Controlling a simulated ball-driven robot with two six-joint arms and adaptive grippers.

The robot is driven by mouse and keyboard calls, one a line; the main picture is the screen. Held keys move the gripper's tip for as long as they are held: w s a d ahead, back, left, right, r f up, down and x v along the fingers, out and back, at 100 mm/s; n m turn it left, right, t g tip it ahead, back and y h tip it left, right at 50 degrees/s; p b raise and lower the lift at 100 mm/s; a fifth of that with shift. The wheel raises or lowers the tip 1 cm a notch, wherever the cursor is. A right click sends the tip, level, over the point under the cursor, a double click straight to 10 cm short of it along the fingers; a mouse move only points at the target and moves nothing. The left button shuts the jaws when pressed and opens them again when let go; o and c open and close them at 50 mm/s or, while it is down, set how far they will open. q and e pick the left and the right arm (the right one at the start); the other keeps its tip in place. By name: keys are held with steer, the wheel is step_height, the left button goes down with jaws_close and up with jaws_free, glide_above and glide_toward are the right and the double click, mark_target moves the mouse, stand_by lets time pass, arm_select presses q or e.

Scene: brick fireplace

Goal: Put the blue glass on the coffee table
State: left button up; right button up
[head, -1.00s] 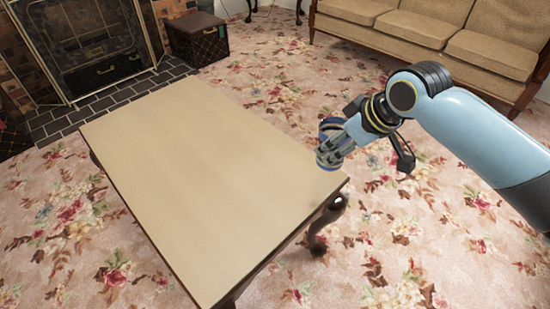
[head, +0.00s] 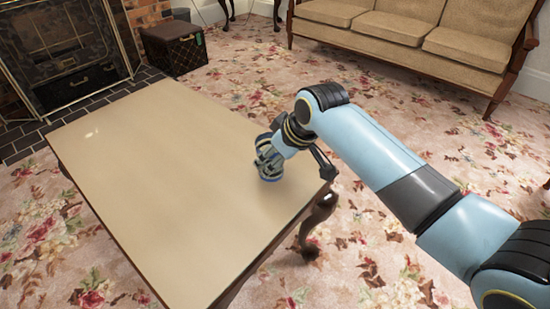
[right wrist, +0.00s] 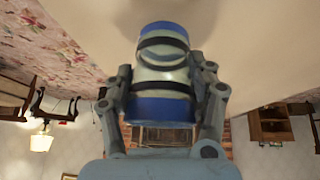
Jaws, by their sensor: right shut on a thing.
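The blue glass (head: 270,174) is a clear tumbler with blue bands. My right gripper (head: 266,155) is shut on it, over the right part of the coffee table (head: 160,170). In the right wrist view the glass (right wrist: 161,106) sits between the two fingers, with the beige tabletop (right wrist: 255,50) close beyond its end. The glass is at or just above the tabletop; I cannot tell whether it touches. My left gripper is not in view.
The rest of the tabletop is bare. A beige sofa (head: 400,25) stands at the back right. A dark box (head: 174,48) stands by the fireplace screen (head: 65,55) at the back left. Floral carpet (head: 400,150) surrounds the table.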

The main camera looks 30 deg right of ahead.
mark_target(279, 170)
steer(key=o, duration=1.3)
steer(key=shift+f, duration=0.1)
steer(key=shift+r, duration=0.35)
steer(key=p+v, duration=0.1)
steer(key=v, duration=0.2)
steer(key=shift+w+p, duration=0.1)
steer(key=shift+p, duration=0.3)
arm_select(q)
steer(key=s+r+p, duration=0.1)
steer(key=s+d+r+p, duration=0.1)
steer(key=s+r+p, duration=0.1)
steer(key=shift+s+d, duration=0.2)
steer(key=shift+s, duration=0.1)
arm_select(e)
steer(key=v, duration=0.8)
steer(key=shift+s+r, duration=0.2)
steer(key=shift+s, duration=0.2)
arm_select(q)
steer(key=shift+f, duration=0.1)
